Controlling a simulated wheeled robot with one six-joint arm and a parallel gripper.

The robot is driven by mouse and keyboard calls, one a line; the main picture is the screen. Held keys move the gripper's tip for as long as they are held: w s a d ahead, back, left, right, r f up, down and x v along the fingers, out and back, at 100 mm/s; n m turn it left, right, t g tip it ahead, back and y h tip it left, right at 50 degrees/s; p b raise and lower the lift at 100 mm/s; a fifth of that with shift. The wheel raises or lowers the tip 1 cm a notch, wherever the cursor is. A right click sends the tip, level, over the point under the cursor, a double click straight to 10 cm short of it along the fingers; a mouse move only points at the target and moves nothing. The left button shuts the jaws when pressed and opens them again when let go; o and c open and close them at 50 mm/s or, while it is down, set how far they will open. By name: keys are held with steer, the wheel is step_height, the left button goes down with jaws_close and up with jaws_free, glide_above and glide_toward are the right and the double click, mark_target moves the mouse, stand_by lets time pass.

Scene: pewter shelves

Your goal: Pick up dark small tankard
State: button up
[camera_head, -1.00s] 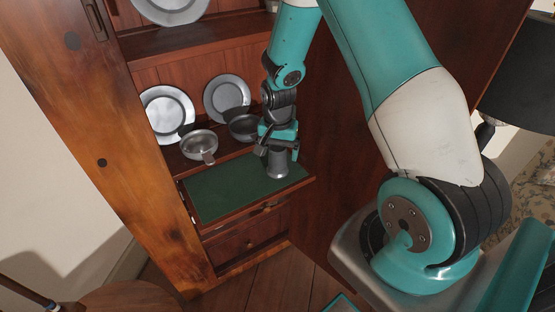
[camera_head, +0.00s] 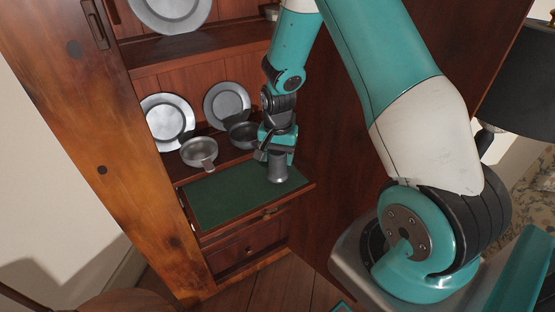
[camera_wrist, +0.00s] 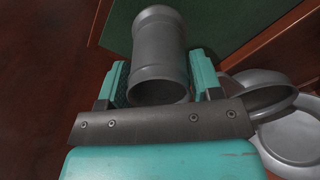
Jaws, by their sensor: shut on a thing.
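The dark small tankard (camera_head: 277,172) is a grey metal cylinder with a flared foot, at the right end of the green-lined pull-out board. My gripper (camera_head: 277,158) comes down on it from above and is shut on its upper part. In the wrist view the tankard (camera_wrist: 160,52) sits between the two teal fingers of my gripper (camera_wrist: 160,82). Its open rim faces the wrist camera. In the head view the gripper hides its upper part, and I cannot tell whether its foot still touches the board.
The green board (camera_head: 225,193) is otherwise clear. Behind it on the shelf stand a pewter porringer (camera_head: 199,151), a darker porringer (camera_head: 243,133) and two upright plates (camera_head: 167,117) (camera_head: 227,104). A wooden cabinet side wall rises close to the right of my gripper.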

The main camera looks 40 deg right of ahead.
step_height(320, 180, up, 19)
steer(key=p, duration=0.1)
steer(key=shift+f, duration=0.1)
stand_by(0.5)
